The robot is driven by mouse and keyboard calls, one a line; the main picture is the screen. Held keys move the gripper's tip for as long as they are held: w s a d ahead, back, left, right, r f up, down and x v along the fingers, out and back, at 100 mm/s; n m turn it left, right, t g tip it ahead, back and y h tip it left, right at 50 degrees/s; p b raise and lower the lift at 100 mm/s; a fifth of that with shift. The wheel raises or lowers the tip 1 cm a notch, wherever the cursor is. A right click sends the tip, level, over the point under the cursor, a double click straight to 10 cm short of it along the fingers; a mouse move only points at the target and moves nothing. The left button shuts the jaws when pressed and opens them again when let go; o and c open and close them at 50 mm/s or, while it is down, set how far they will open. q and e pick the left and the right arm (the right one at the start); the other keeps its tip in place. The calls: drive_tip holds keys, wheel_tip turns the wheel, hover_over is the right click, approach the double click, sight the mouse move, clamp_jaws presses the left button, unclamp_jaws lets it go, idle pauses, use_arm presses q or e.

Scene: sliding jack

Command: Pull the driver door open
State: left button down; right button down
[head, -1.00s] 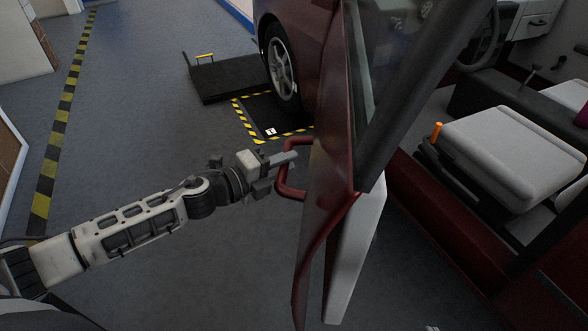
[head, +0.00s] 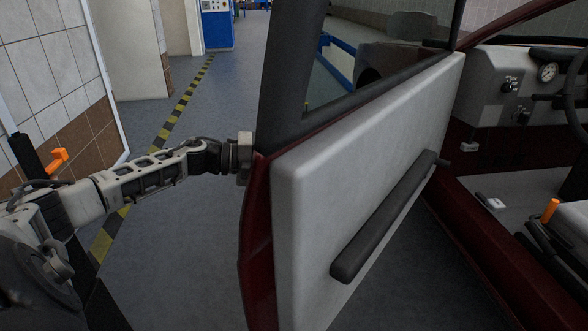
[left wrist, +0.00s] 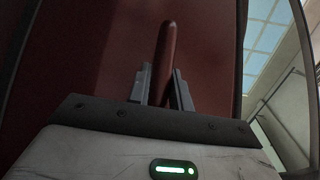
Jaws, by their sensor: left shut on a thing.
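The dark red driver door (head: 258,235) stands wide open in the head view, with its grey inner panel (head: 330,185) and dark armrest (head: 385,215) facing me. My left arm reaches to the door's outer side, where the door hides the fingertips and handle. In the left wrist view, my left gripper (left wrist: 158,85) is shut on the red door handle (left wrist: 167,50), with a finger on each side of it. The door's red outer skin (left wrist: 85,50) fills the background there. My right gripper is not in view.
The car's interior, with dashboard (head: 490,85) and an orange-handled seat lever (head: 549,210), lies to the right. A tiled wall (head: 55,75) stands at the left. Grey floor (head: 165,255) with a yellow-black stripe (head: 180,105) is clear between wall and door.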

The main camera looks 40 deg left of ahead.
use_arm(q)
drive_tip(key=shift+s+d+f, duration=0.15)
drive_tip(key=shift+f, duration=0.05)
drive_tip(key=c, duration=1.3)
unclamp_jaws()
drive_tip(key=shift+s+r, duration=0.1)
drive_tip(key=shift+r, duration=0.05)
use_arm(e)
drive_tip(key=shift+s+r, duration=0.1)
use_arm(q)
drive_tip(key=p+v, duration=0.5)
drive_tip(key=v, duration=1.1)
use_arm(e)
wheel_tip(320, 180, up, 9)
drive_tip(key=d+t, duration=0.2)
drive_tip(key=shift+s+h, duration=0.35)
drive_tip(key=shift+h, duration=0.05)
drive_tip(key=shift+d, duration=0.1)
